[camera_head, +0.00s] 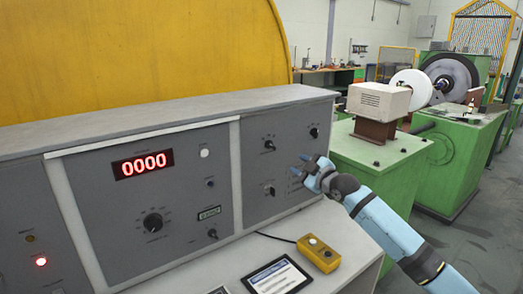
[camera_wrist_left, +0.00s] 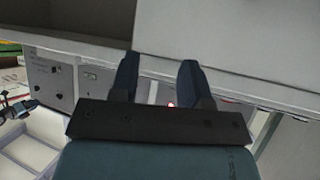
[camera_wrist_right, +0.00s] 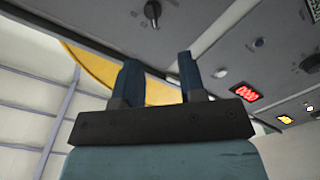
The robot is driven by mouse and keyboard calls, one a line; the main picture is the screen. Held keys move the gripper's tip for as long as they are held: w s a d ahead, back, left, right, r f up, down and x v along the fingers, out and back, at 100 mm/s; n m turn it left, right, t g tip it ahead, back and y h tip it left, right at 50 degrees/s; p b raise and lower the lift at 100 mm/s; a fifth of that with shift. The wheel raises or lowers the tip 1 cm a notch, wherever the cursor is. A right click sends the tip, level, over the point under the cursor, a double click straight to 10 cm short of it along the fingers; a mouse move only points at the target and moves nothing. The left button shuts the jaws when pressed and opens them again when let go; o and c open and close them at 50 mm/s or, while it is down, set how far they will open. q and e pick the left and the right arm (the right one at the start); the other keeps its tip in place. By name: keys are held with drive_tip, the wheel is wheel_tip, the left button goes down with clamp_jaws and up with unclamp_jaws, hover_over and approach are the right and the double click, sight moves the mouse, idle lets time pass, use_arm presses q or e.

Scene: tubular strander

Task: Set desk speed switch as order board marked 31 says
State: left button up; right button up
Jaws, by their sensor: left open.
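The grey control desk (camera_head: 110,240) carries a red display (camera_head: 143,164) reading 0000, a large black knob (camera_head: 153,222) and several smaller switches; I cannot read which is the speed switch. The right panel has an upper switch (camera_head: 269,145), a lower one (camera_head: 270,190) and a corner knob (camera_head: 314,132). A dark-framed white board (camera_head: 277,276) lies on the desk ledge; its text is unreadable. My right gripper (camera_head: 309,166) is open and empty before the right panel's right end; its fingers (camera_wrist_right: 160,78) stand apart. My left gripper (camera_wrist_left: 158,76) is open and empty above the desk.
A yellow box (camera_head: 320,254) with a pale button sits on the ledge beside the board. A green machine (camera_head: 375,170) with a beige motor housing (camera_head: 378,102) stands to the right. A large yellow guard (camera_head: 130,50) rises behind the desk.

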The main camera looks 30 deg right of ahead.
sight(273, 147)
drive_tip(key=w, duration=0.4)
drive_tip(key=w+p, duration=0.1)
drive_tip(key=w, duration=0.4)
drive_tip(key=w+r+p, duration=0.1)
drive_tip(key=w, duration=0.4)
drive_tip(key=shift+a, duration=0.25)
drive_tip(key=shift+c, duration=0.2)
clamp_jaws()
